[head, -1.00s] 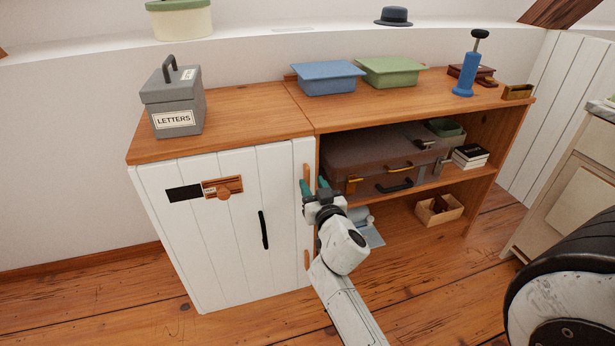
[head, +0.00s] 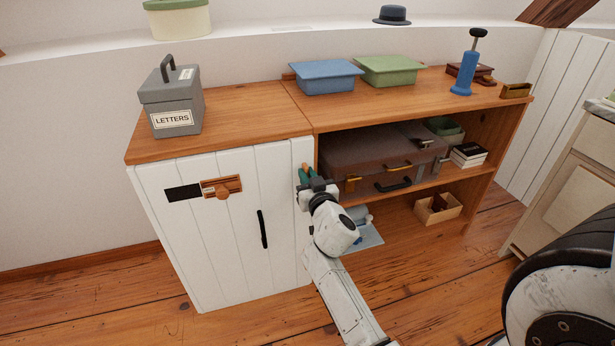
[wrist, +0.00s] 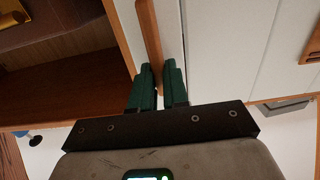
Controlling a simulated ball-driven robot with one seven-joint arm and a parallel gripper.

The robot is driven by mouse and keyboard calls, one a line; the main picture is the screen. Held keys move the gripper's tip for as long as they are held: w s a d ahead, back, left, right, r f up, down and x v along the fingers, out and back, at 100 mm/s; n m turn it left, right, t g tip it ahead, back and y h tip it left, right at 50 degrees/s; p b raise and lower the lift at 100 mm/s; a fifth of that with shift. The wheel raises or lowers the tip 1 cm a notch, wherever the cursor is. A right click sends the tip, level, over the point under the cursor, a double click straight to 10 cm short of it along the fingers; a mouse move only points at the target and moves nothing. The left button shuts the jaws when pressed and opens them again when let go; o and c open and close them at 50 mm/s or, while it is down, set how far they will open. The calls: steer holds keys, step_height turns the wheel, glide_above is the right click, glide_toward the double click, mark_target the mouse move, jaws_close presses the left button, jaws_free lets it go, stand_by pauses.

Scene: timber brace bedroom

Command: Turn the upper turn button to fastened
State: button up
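The upper turn button is a narrow wooden bar on the right edge of the white cabinet door (head: 237,240). It stands upright, along the edge between the door and the open shelf. In the wrist view the turn button (wrist: 149,35) runs down between my green fingers. My gripper (wrist: 160,78) has one finger on each side of the bar, with almost no gap left, and looks shut on its near end. In the head view my gripper (head: 307,175) is at the door's upper right edge and hides most of the button.
A black handle (head: 263,229) and a wooden slide latch (head: 222,187) are on the door. To the right, the open shelf holds a brown suitcase (head: 360,157). A grey letters box (head: 172,100) stands on top. Floor in front is clear.

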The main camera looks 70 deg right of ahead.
mark_target(294, 177)
jaws_close()
steer(key=shift+n, duration=0.3)
steer(key=n, duration=0.2)
steer(key=w+n+b, duration=0.1)
steer(key=n, duration=0.2)
steer(key=a+n+b, duration=0.1)
steer(key=n, duration=0.2)
steer(key=shift+w+a+f, duration=0.1)
steer(key=shift+w+f, duration=0.1)
steer(key=shift+f, duration=0.15)
steer(key=n, duration=0.3)
steer(key=f+n, duration=0.1)
steer(key=n, duration=0.1)
steer(key=shift+w+a+n, duration=0.2)
steer(key=shift+w+n, duration=0.05)
steer(key=shift+n, duration=0.05)
steer(key=shift+f+n+b, duration=0.15)
steer(key=shift+n+b, duration=0.05)
steer(key=shift+n, duration=0.7)
steer(key=shift+f+n+b, duration=0.15)
steer(key=shift+n+b, duration=0.05)
steer(key=shift+n, duration=0.7)
